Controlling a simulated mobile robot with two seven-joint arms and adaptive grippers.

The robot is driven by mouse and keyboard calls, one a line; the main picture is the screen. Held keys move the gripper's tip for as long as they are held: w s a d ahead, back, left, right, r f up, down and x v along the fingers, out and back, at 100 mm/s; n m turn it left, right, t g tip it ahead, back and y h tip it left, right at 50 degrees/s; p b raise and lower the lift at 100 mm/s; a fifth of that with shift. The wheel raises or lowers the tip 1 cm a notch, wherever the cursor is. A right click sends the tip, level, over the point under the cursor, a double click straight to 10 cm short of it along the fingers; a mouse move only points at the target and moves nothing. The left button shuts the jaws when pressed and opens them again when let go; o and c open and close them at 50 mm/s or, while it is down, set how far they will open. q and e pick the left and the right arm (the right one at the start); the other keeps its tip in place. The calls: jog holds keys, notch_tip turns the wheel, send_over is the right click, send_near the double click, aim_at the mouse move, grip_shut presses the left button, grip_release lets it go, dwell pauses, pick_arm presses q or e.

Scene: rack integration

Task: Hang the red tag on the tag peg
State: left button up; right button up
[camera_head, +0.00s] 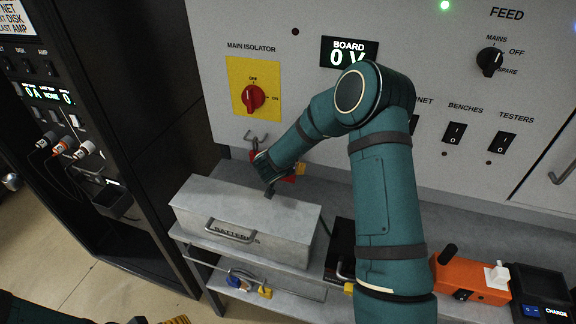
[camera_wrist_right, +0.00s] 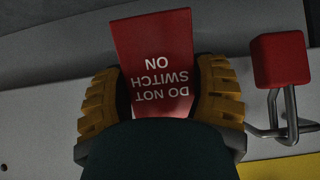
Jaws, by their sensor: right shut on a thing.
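The red tag (camera_wrist_right: 155,45), lettered "DO NOT SWITCH ON", is between the yellow finger pads of my right gripper (camera_wrist_right: 160,95). Its lettering is upside down in the right wrist view. In the head view my right gripper (camera_head: 272,176) is in front of the panel, just below and right of a metal peg (camera_head: 257,138) under the main isolator. A red block with a metal loop (camera_wrist_right: 280,60) is at this metalwork, beside and apart from the tag. The arm hides much of the tag in the head view. My left gripper (camera_head: 176,320) barely shows at the bottom edge.
The main isolator's red knob (camera_head: 253,97) sits on a yellow plate above the peg. A grey batteries box (camera_head: 245,220) stands on the shelf below my right gripper. A black rack (camera_head: 120,100) is at left. An orange tool (camera_head: 470,279) and charger (camera_head: 540,290) lie at right.

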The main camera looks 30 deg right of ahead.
jog(key=shift+f, duration=0.1)
dwell(0.5)
jog(key=o, duration=1.2)
jog(key=shift+o, duration=0.2)
jog(key=v, duration=1.2)
jog(key=shift+s, duration=0.15)
